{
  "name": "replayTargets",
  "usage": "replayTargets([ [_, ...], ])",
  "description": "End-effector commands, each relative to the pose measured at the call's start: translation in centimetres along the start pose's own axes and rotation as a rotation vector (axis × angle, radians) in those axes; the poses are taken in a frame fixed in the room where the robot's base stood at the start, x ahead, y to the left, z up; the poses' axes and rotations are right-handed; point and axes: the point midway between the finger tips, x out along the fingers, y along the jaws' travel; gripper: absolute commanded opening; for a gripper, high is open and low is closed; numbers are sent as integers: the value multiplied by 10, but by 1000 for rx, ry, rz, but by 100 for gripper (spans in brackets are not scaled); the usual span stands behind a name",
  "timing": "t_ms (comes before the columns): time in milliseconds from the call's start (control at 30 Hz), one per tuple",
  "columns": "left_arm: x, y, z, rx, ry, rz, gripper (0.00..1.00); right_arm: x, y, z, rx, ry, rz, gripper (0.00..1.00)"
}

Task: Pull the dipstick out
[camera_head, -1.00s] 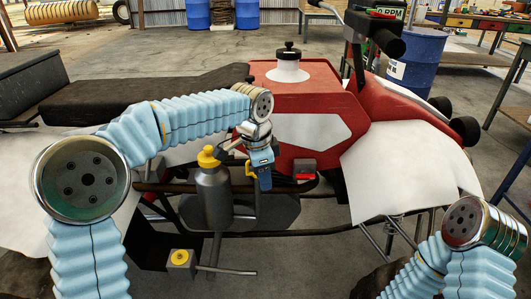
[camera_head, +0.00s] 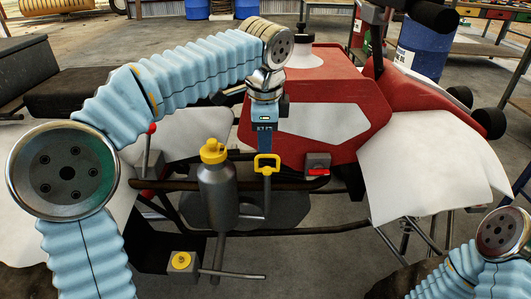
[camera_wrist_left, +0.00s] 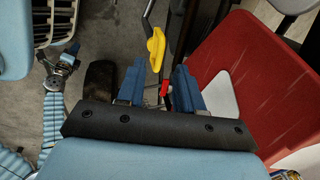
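The dipstick's yellow loop handle (camera_head: 266,158) stands upright above a thin tube beside the grey cylinder. In the left wrist view the yellow handle (camera_wrist_left: 155,48) lies just past the fingertips, roughly in line with the gap between them. My left gripper (camera_head: 265,146) points down right above the handle. In the wrist view its two blue fingers (camera_wrist_left: 158,74) are apart with nothing between them. Whether a finger touches the handle is not clear. My right arm shows at the lower right of the head view, but its gripper is out of frame.
The grey cylinder (camera_head: 216,190) with a yellow cap stands close left of the dipstick. Dark frame bars run behind, and the red vehicle body (camera_head: 310,100) rises beyond. A yellow knob (camera_head: 181,261) sits below.

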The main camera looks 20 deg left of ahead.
Motion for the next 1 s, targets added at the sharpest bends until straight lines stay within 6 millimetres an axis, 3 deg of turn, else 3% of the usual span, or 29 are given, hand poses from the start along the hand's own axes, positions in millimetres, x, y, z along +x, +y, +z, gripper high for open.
replayTargets([
  [33,12,0,0,-1,-1,2,36,4,2,-1,1,2,1,0],
  [200,34,0,0,-1,0,1,36,7,5,-2,3,5,3,0],
  [600,41,0,0,-2,1,0,36,7,6,-2,4,6,4,0],
  [833,41,0,0,-1,1,0,1,7,5,-2,3,5,4,0],
  [1000,41,0,0,-1,1,0,0,7,5,-2,3,5,4,0],
])
